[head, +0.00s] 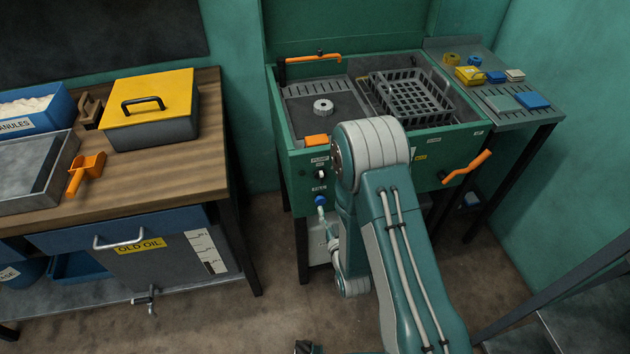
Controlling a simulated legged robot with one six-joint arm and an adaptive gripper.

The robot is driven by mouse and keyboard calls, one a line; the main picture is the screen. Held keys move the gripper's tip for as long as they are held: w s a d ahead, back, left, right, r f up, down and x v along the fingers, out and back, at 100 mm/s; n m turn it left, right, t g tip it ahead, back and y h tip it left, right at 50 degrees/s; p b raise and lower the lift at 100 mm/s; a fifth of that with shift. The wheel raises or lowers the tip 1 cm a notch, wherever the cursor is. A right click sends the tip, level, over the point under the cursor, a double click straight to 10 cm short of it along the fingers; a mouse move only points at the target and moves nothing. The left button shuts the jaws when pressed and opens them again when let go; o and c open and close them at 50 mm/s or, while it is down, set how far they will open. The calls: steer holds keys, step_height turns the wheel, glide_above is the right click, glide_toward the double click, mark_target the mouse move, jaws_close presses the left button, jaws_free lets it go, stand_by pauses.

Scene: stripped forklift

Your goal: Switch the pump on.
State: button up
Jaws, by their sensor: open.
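The green parts-washing cabinet (450,138) stands at the back. On the left of its front panel is a small dark and white switch or knob (321,174). A small label (318,160) sits just above it, too small to read surely, and another label sits below. An orange block (316,140) is above these, at the cabinet's front rim. A blue knob (320,200) is lower down. My arm rises in front of the cabinet and folds down just right of these controls, hiding the panel's middle. I cannot make out my gripper. The switch's position is too small to tell.
An orange lever (467,168) sticks out at the cabinet's front right. A basket (410,97) and a grey ring (323,106) are in its basin. A workbench (205,160) with a yellow-lidded box (165,85) stands left. The floor between (265,290) is mostly clear.

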mark_target(322, 179)
steer(key=x, duration=1)
steer(key=shift+w, duration=0.1)
steer(key=shift+w+d, duration=0.15)
steer(key=shift+w, duration=0.1)
steer(key=shift+d, duration=0.15)
jaws_close()
